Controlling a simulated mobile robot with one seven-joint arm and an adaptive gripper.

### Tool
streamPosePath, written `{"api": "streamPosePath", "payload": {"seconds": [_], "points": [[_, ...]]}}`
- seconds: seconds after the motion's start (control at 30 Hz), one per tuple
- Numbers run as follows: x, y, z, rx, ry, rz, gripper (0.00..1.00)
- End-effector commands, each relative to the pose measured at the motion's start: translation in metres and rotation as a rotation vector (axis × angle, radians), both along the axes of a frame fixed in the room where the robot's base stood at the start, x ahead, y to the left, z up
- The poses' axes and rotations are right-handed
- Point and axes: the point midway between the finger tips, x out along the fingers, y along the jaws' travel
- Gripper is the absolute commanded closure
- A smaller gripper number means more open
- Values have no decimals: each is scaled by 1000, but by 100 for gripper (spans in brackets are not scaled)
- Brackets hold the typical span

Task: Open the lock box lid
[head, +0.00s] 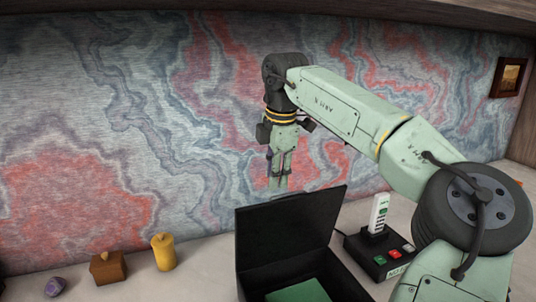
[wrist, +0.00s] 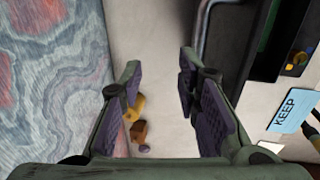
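The lock box (head: 256,282) is a black box at the bottom middle of the head view. Its black lid (head: 285,235) stands raised, leaning back from upright, and a green surface shows inside. My gripper (head: 280,180) hangs pointing down just above the lid's top edge, and appears apart from it. In the wrist view my gripper (wrist: 160,72) has its two purple-padded fingers spread wide with nothing between them. A dark part at the top right of the wrist view may be the box, but I cannot tell for sure.
A black panel with coloured buttons (head: 388,257) and a white upright piece stands right of the box. A yellow bottle-like object (head: 163,252), a brown block (head: 107,268) and a purple stone (head: 55,286) stand left. A blue KEEP label (wrist: 290,110) shows. A patterned wall (head: 130,120) rises behind.

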Motion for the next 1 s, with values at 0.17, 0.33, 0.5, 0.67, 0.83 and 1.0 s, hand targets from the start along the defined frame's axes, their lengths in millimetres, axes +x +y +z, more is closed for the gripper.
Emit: {"api": "streamPosePath", "payload": {"seconds": [0.17, 0.33, 0.5, 0.67, 0.83, 1.0], "points": [[10, 4, 7, -1, 0, 0, 70], [20, 8, 14, 1, -1, -1, 70], [29, 11, 20, 0, 0, 0, 70], [37, 14, 26, 0, 0, 0, 70], [40, 15, 28, -1, 0, 0, 70], [40, 15, 28, -1, 0, 0, 70]]}}
